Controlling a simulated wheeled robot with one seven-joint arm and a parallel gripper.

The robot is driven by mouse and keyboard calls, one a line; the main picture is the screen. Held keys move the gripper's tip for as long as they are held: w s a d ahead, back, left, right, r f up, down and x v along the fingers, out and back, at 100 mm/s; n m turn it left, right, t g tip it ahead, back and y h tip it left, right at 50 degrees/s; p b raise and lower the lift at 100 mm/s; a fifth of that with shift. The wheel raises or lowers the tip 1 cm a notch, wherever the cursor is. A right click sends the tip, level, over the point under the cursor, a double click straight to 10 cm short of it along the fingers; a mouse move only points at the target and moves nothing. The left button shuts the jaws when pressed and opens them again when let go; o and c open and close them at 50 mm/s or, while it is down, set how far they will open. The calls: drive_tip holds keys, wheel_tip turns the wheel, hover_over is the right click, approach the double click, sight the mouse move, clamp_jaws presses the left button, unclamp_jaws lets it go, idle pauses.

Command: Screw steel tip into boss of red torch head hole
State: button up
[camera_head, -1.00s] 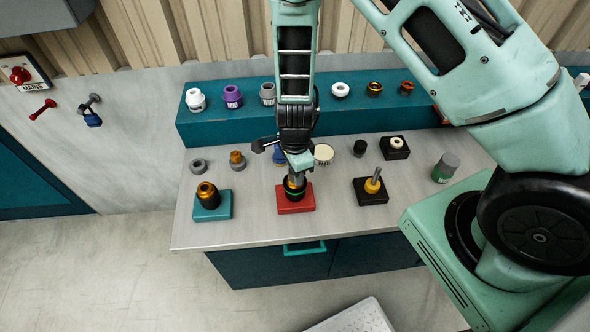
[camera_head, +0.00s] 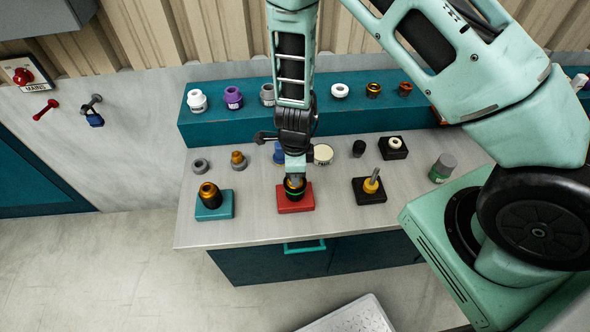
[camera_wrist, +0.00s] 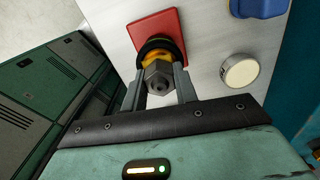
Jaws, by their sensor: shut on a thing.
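The red torch head base (camera_head: 295,203) stands on the bench, with a dark body and yellow ring on top. In the wrist view its red base (camera_wrist: 168,24) and yellow boss (camera_wrist: 166,58) show beyond my fingers. My gripper (camera_head: 295,178) is directly above the red torch head, pointing down. In the wrist view my gripper (camera_wrist: 160,82) is shut on the grey steel tip (camera_wrist: 158,76), a hex-sided piece with a hole in its end. The tip is in line with the yellow boss and appears to meet it; how deep it sits is hidden.
A teal block with a dark and copper piece (camera_head: 209,195) stands to the left. A black block with a yellow and steel piece (camera_head: 371,187) stands to the right. Several nozzles and rings line the teal shelf (camera_head: 420,118) behind. A grey-green cylinder (camera_head: 443,167) stands at right.

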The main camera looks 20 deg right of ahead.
drive_tip(key=shift+m+p, duration=0.35)
drive_tip(key=shift+m, duration=0.45)
drive_tip(key=shift+r, duration=0.1)
drive_tip(key=shift+m+p, duration=0.45)
drive_tip(key=shift+m, duration=0.45)
drive_tip(key=shift+m+p, duration=0.4)
drive_tip(key=shift+m, duration=0.3)
drive_tip(key=o, duration=0.8)
